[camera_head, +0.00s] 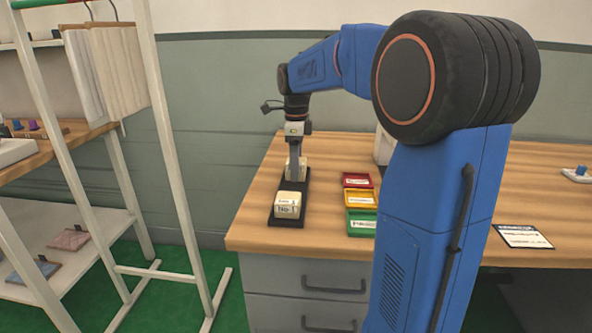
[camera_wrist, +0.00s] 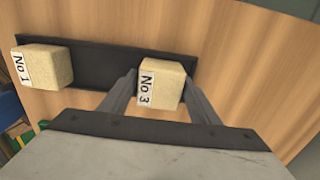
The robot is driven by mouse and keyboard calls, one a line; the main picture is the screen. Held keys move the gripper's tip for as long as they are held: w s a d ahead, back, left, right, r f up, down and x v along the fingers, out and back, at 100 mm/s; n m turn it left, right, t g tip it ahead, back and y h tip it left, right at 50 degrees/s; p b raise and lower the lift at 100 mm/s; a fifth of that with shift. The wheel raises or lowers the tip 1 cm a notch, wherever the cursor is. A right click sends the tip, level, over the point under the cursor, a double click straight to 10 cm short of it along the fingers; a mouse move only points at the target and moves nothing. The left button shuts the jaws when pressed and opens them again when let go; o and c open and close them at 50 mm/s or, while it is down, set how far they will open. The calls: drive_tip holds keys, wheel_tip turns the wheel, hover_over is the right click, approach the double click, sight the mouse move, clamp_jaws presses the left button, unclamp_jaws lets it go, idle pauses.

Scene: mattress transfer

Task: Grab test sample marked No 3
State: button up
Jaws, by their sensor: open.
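The No 3 sample (camera_wrist: 162,83) is a beige foam block with a white label, on a black tray (camera_wrist: 105,68) in the wrist view. My gripper (camera_wrist: 161,90) is open, with one finger on either side of this block; I cannot tell whether the fingers touch it. In the head view my gripper (camera_head: 295,160) points down over the far end of the black tray (camera_head: 288,221), where a beige block partly shows behind it. The No 1 sample (camera_head: 287,203) sits at the tray's near end; it is at the left in the wrist view (camera_wrist: 47,66).
Red (camera_head: 357,180), yellow (camera_head: 360,198) and green (camera_head: 362,223) trays stand right of the black tray on the wooden desk (camera_head: 258,222). A card (camera_head: 523,237) lies farther right. A white rack (camera_head: 170,150) with hanging cloths (camera_head: 108,70) stands left of the desk.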

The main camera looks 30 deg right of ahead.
drive_tip(key=c, duration=0.8)
